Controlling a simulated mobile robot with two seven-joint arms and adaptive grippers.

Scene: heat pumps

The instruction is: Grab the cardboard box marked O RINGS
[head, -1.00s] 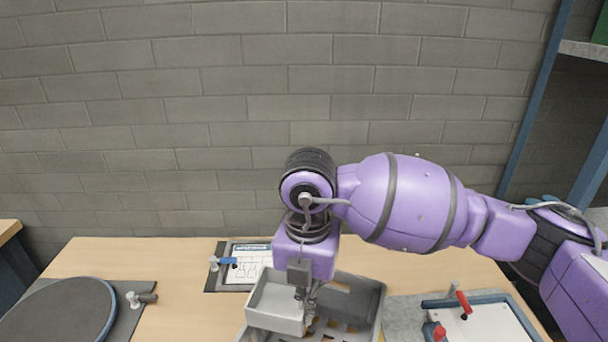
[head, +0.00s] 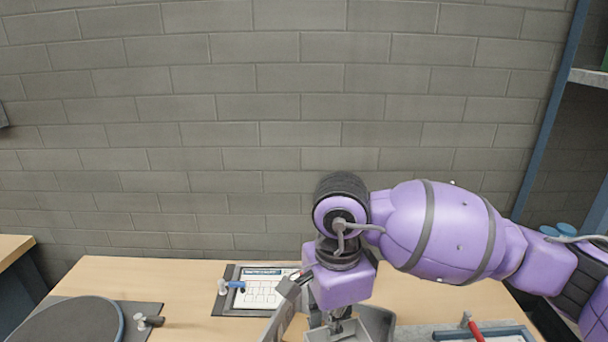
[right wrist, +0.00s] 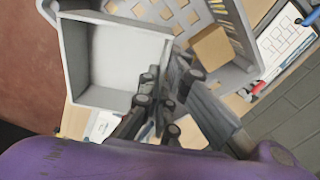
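A plain brown cardboard box (right wrist: 212,48) lies in a grey slotted crate (right wrist: 252,72) in the right wrist view; I see no O RINGS marking on it. A light grey open bin (right wrist: 125,60), empty, is beside it, over part of the crate. My right gripper (right wrist: 165,88) is at the bin's near wall, and its fingers appear closed on that wall. In the head view my right gripper (head: 338,328) points down at the bottom edge, and the crate (head: 376,318) is mostly cut off there. My left gripper is not in view.
A clipboard with a printed sheet (head: 265,290) lies on the wooden table (head: 190,285) behind the crate. A round dark plate (head: 70,325) is at the left. A board with a red-handled clamp (head: 474,328) is at the right. A brick wall stands behind.

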